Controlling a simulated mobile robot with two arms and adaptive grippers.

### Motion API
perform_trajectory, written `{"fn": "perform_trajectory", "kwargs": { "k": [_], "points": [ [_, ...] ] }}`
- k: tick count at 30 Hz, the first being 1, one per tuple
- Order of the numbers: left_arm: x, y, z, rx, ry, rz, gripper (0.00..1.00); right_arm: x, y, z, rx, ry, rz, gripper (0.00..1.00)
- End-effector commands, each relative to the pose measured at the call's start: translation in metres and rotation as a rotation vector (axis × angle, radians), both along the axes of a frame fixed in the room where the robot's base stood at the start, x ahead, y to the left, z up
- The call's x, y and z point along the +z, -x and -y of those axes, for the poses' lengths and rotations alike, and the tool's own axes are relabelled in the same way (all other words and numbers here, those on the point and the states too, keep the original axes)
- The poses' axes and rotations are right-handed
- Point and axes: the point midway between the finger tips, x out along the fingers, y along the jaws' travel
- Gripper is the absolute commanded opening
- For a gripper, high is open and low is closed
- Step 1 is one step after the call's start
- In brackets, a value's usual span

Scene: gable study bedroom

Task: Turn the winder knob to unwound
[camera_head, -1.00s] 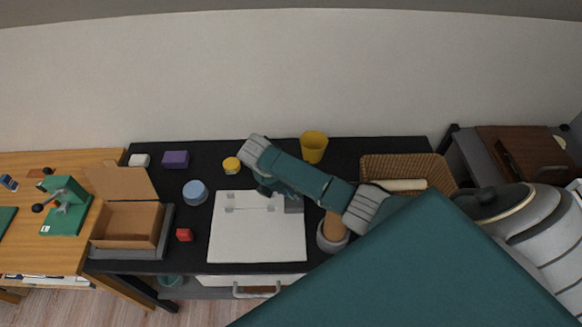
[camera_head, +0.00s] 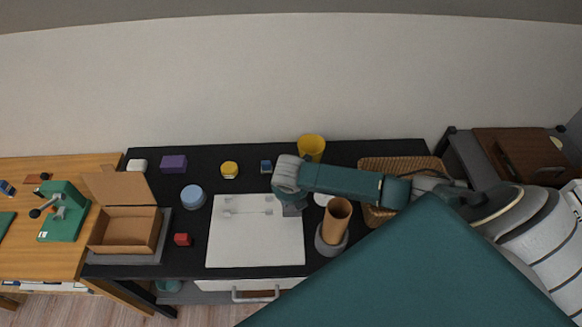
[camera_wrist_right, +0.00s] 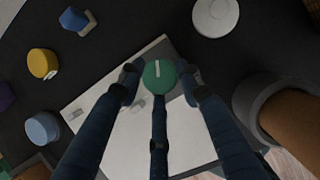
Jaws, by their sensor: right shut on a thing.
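The winder knob (camera_wrist_right: 158,75) is a round green disc with a short white mark, which runs almost straight up and down in the right wrist view. The fingers of my right gripper (camera_wrist_right: 159,84) are closed around it from the sides. In the head view my right gripper (camera_head: 291,203) points down over a small grey block at the upper right corner of the white board (camera_head: 255,245). The gripper hides the knob there. My left gripper does not show.
A tan cylinder in a grey holder (camera_head: 337,222) stands just right of my gripper. A white disc (camera_wrist_right: 215,14), a yellow cup (camera_head: 312,147), a blue block (camera_head: 266,166) and a wicker basket (camera_head: 440,168) are close by. An open cardboard box (camera_head: 127,228) stands left.

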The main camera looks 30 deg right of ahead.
Motion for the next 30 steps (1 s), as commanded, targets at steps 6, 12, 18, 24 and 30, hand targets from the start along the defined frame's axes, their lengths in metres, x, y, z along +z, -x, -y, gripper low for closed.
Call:
{"fn": "perform_trajectory", "kwargs": {
  "k": [6,12,18,24,30],
  "points": [
    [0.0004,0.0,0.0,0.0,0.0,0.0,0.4,0.0069,-0.0066,0.0082,0.189,0.011,0.017,0.09],
    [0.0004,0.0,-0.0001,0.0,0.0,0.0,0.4,0.0072,-0.007,0.0083,0.335,0.011,0.017,0.09],
    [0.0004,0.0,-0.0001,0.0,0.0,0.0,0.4,0.0073,-0.0074,0.0087,0.436,0.011,0.018,0.09],
    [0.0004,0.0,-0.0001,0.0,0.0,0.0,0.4,0.0073,-0.0076,0.008,0.49,0.01,0.018,0.09],
    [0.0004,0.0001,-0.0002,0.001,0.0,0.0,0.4,0.0074,-0.0077,0.0077,0.506,0.009,0.018,0.09]
  ]
}}
